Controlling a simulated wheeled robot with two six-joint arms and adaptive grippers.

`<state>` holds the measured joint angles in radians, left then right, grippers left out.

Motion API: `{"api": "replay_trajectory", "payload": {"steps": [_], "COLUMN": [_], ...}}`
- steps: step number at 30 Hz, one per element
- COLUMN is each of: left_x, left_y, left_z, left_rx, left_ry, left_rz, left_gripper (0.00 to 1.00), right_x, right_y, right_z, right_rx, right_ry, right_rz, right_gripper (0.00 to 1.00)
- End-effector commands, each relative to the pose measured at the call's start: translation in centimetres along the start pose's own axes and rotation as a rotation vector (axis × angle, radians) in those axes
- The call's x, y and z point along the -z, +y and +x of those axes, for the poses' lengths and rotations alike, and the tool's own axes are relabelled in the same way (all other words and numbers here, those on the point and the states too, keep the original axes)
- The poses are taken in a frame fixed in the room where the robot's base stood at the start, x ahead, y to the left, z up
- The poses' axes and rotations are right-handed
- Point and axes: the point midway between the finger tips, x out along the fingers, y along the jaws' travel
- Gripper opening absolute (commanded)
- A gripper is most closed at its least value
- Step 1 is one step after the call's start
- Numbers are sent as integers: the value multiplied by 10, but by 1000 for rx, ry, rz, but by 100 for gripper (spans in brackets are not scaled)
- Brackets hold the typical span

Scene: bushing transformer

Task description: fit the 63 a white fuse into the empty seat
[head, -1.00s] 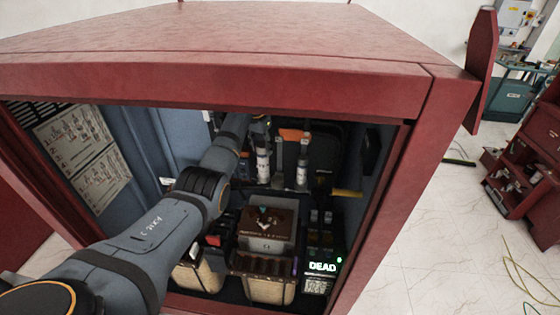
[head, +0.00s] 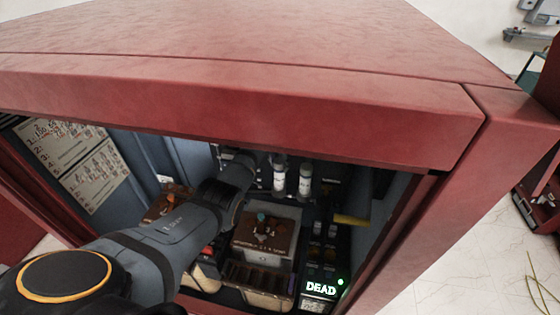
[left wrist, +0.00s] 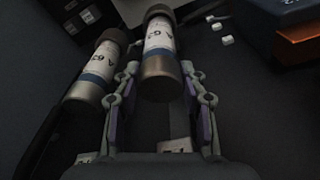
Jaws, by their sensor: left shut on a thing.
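A white fuse (left wrist: 159,48) with metal end caps stands between the fingers of my left gripper (left wrist: 160,78) in the left wrist view. The gripper is shut on it. A second, similar white fuse (left wrist: 98,68) is beside it on the left, apart from it. Both labels read about "A 63", tilted and partly cut. In the head view two white fuses (head: 279,173) stand side by side at the back of the cabinet. My left arm reaches in to their left, and its fingers are dark and hard to make out. The empty seat cannot be made out. My right gripper is not in view.
The red cabinet's roof edge (head: 240,112) hangs over the opening. Below the fuses are a brown-topped block (head: 265,233), a divided bin (head: 255,278) and a tester reading "DEAD" (head: 320,289). A yellow bar (head: 352,220) sticks out at right.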

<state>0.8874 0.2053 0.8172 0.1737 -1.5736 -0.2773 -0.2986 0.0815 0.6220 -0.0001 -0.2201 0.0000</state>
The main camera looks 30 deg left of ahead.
Motion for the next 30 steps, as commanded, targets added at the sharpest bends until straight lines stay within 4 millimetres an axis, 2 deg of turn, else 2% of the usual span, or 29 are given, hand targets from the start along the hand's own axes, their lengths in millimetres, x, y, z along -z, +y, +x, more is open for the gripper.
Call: {"api": "replay_trajectory", "payload": {"steps": [1,3,5,8,9,13,17,24,26,30], "left_x": [1,2,1,1,0,0,0,1,1,1], "left_y": [0,0,0,0,0,0,0,-1,-1,-1], "left_z": [1,1,1,4,4,4,4,-1,-8,-35], "left_rx": [2,2,2,2,2,2,2,2,3,4], "left_ry": [7,8,7,7,5,5,4,5,8,9], "left_rz": [1,1,1,1,1,1,1,0,0,1], "left_gripper": [0,0,0,0,46,64,65,65,65,65], "right_x": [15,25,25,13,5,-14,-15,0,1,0], "right_y": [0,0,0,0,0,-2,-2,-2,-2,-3], "right_z": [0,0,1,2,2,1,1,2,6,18], "right_rx": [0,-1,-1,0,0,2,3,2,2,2], "right_ry": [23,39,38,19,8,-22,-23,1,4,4], "right_rz": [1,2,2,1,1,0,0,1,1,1], "right_gripper": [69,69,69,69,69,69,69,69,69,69]}}
